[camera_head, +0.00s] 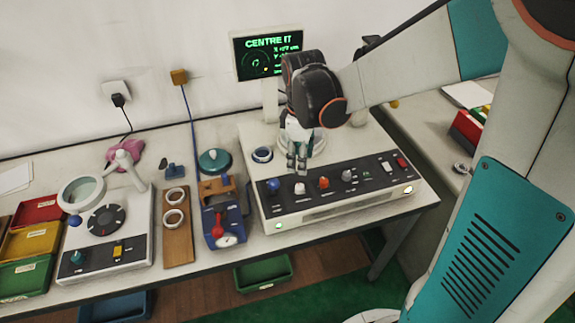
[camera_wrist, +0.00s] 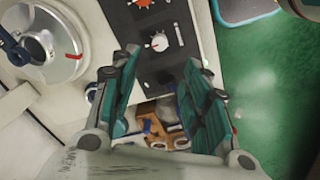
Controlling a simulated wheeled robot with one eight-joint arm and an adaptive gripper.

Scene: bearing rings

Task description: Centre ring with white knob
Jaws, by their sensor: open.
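The white knob (camera_head: 300,188) is on the dark front panel of the white instrument, between a blue knob and an orange-red knob. It also shows in the wrist view (camera_wrist: 159,42), with a small pointer and scale marks. My gripper (camera_head: 297,168) points down just behind the knob in the head view. Its fingers are apart and empty in the wrist view (camera_wrist: 162,60), with the knob near the gap between the tips. The round metal stage (camera_wrist: 45,45) shows at upper left there. My gripper partly hides it in the head view, and I cannot make out the ring on it.
The screen (camera_head: 267,54) reads "CENTRE IT" with a green circle plot and small X/Y readings. A blue knob (camera_head: 273,184) and orange-red knob (camera_head: 323,182) flank the white knob. A blue-and-orange fixture (camera_head: 222,210) and wooden ring board (camera_head: 177,240) stand left.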

